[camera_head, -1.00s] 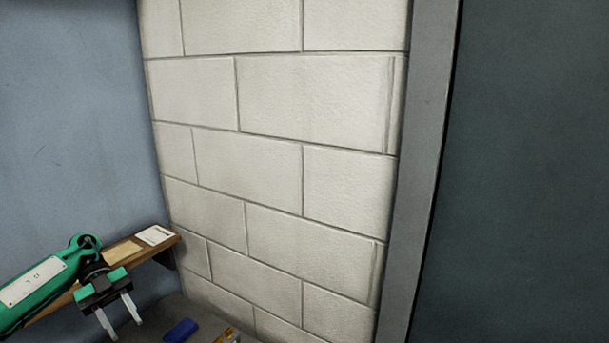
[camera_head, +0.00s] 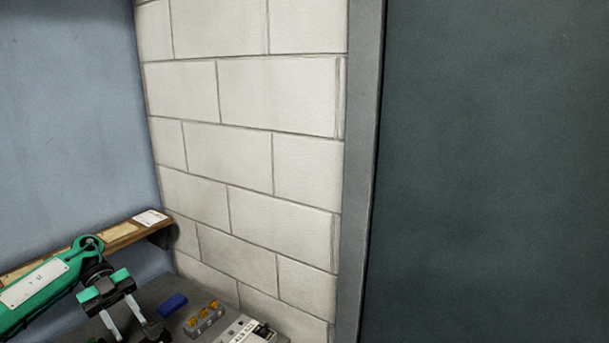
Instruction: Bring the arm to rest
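My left arm is green with a white label plate and comes in from the lower left. My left gripper (camera_head: 131,331) is at its end, with two pale fingers spread apart and pointing down. It is open, and nothing shows between the fingers. The fingers show in front of the left part of a dark grey surface (camera_head: 150,293); I cannot tell whether they touch it. My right arm and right gripper are out of view.
A blue block (camera_head: 172,304), a grey holder with several yellow-orange pieces (camera_head: 204,318) and a light grey labelled box (camera_head: 247,331) sit on the surface. A wooden shelf (camera_head: 122,237) with a white card (camera_head: 150,217) runs along the blue wall. A block wall and grey post stand behind.

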